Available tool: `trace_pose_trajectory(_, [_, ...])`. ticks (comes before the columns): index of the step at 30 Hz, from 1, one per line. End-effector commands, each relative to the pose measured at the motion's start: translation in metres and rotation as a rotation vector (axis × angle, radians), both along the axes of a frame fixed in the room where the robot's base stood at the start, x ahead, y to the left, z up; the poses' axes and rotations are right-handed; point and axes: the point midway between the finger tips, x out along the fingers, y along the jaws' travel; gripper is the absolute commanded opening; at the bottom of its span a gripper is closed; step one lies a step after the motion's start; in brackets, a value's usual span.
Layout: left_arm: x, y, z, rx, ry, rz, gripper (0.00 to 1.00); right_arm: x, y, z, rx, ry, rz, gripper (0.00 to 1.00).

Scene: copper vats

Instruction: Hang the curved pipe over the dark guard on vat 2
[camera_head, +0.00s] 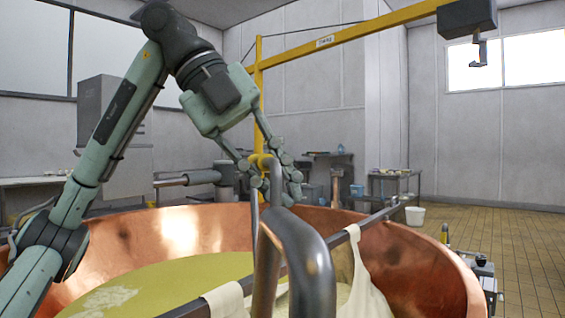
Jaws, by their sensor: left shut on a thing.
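The grey metal curved pipe (308,262) stands out large in the lower middle, its bend close to the camera and its lower parts cut off by the frame. My left gripper (277,190) comes down from the upper left and is shut on the far, upper part of the pipe. A copper vat (420,262) lies below and behind the pipe, with yellowish liquid inside. A dark bar (378,216) runs slantwise across the vat, behind the pipe; I cannot tell whether it is the guard. No vat number is readable. My right gripper is not in view.
Pale cloth (365,285) hangs over the dark bar. A yellow crane beam (370,32) with a dark hoist (466,18) spans above. Tables (395,178) and a white bucket (415,216) stand farther back. Tiled floor (520,245) is clear at the right.

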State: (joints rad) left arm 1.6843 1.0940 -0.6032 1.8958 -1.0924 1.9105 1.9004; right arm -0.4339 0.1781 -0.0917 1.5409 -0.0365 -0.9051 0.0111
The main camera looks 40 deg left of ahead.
Motion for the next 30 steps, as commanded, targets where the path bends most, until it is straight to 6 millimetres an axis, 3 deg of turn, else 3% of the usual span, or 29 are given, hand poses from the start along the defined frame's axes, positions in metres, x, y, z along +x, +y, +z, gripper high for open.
trace_pose_trajectory(28, [0.016, 0.017, -0.089, -0.015, 0.007, 0.002, 0.00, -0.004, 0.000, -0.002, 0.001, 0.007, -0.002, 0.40])
trace_pose_trajectory(30, [0.016, 0.017, -0.091, -0.016, 0.007, 0.002, 0.00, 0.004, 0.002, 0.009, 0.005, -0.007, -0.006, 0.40])
